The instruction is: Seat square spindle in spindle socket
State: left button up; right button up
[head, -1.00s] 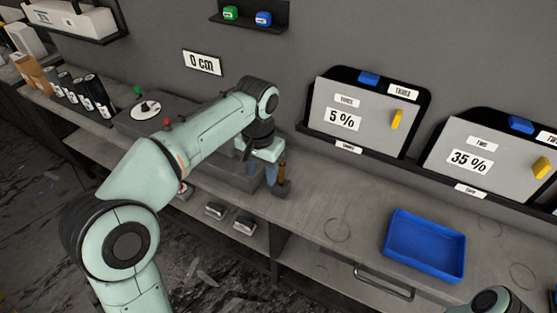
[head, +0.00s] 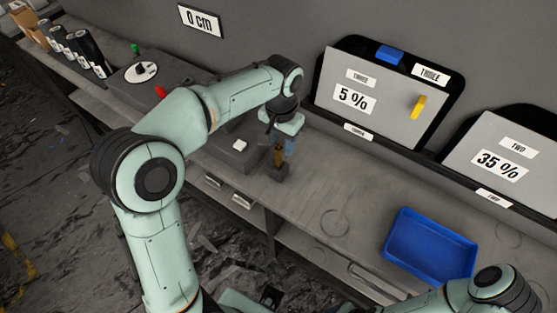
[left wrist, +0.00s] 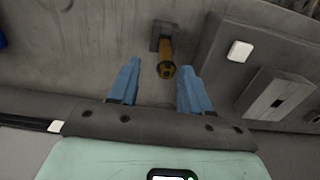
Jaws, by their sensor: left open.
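My left gripper (head: 280,146) is open, its blue fingers apart and empty. It hangs above the bench beside an upright yellow-and-dark handled piece (head: 279,157) in a small dark block (head: 278,173). In the left wrist view, this piece (left wrist: 166,68) shows just beyond and between the fingertips of the gripper (left wrist: 156,78), not gripped. Its block (left wrist: 160,33) sits behind it. I cannot tell whether this piece is the square spindle. A small white square (head: 239,145) sits on the grey fixture (head: 228,155); it also shows in the left wrist view (left wrist: 240,51). I cannot make out the spindle socket.
A blue tray (head: 432,246) lies on the right of the bench. Panels marked 5 % (head: 385,105) and 35 % (head: 498,160) stand along the wall. A dial unit (head: 142,71) and several dark rolls (head: 88,50) stand at the left. Bench between block and tray is clear.

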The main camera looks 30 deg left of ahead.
aim_at(278, 155)
pick_arm(q)
jog(key=f, duration=0.5)
jog(key=shift+a+f, duration=0.35)
jog(key=shift+a, duration=0.05)
grip_shut()
